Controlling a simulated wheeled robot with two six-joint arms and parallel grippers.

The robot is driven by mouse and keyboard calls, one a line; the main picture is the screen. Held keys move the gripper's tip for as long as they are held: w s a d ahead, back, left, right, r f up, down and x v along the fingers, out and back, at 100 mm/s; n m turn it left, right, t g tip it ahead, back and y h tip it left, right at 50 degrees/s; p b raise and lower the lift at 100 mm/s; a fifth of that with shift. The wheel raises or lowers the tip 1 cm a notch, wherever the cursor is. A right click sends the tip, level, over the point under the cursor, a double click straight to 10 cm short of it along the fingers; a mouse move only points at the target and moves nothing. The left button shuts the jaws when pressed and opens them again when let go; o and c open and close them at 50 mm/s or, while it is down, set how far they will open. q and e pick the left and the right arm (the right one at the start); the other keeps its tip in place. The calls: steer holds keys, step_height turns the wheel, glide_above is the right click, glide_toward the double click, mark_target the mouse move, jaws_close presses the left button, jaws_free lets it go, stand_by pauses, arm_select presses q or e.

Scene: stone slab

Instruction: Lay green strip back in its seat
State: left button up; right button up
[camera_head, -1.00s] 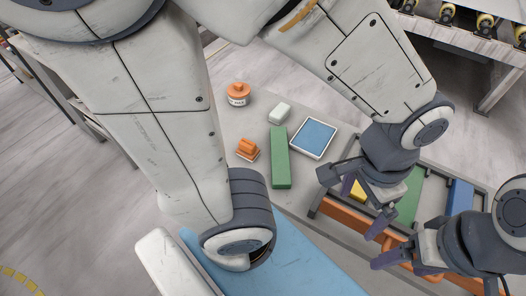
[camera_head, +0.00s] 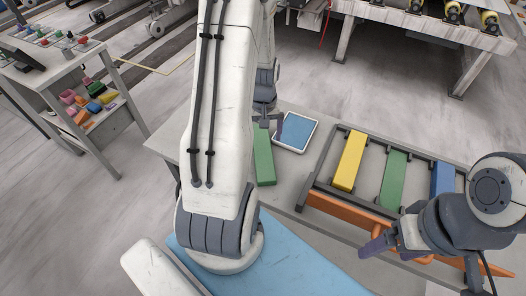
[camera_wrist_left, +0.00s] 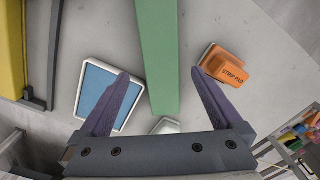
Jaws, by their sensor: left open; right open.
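A loose green strip (camera_head: 264,165) lies flat on the grey slab, partly hidden by my left arm. In the left wrist view the green strip (camera_wrist_left: 158,50) runs between the spread purple fingers of my open left gripper (camera_wrist_left: 160,95), with a gap on each side. In the head view my left gripper (camera_head: 270,125) is at the strip's far end, partly hidden by the arm. A dark rack (camera_head: 312,185) at right holds a yellow strip (camera_head: 350,160), another green strip (camera_head: 394,178) and a blue strip (camera_head: 443,180). My right gripper (camera_head: 385,246) is open and empty by the rack's near side.
A blue pad in a white frame (camera_head: 297,131) lies beside the loose strip. An orange strip-pad block (camera_wrist_left: 228,66) and a white block (camera_wrist_left: 165,126) lie close in the left wrist view. An orange bar (camera_head: 345,209) runs along the rack's front.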

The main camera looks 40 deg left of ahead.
mark_target(263, 149)
arm_select(q)
steer(key=shift+f, duration=0.7)
steer(key=shift+w+a+f+p, duration=0.15)
steer(key=shift+f+p, duration=0.3)
steer(key=shift+f, duration=0.85)
steer(key=shift+s+a+f+p, duration=0.1)
steer(key=shift+f+p, duration=0.3)
steer(key=shift+f, duration=0.9)
jaws_close()
steer(key=shift+r, duration=0.1)
